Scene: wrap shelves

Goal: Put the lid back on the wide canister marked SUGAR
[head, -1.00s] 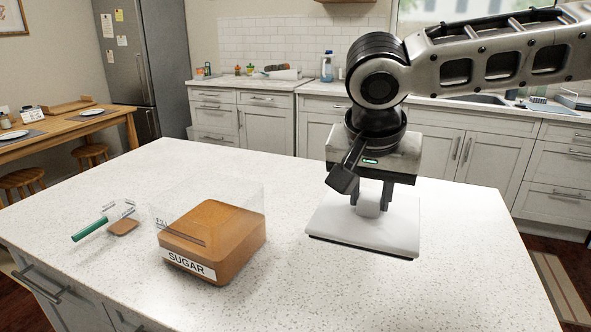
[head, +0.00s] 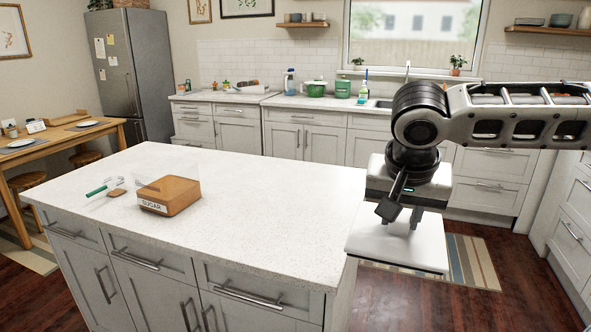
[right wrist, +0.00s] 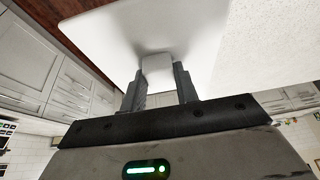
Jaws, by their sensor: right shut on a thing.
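The wide clear canister (head: 178,197), labelled SUGAR on its front, stands open on the island counter, with brown contents in its lower part. The white square lid (head: 385,244) hangs from my right gripper (head: 402,226), beyond the island's right end in the head view and well apart from the canister. In the right wrist view, the fingers (right wrist: 160,82) are shut on the lid's knob (right wrist: 157,68), with the broad plate of the lid (right wrist: 190,25) beyond. My left gripper is not in view.
A scoop with a green handle (head: 97,191) lies left of the canister, with brown stuff in it. The island top (head: 260,205) is otherwise clear. Back counters with a green pot (head: 316,89) run behind. A striped rug (head: 472,262) lies on the floor at right.

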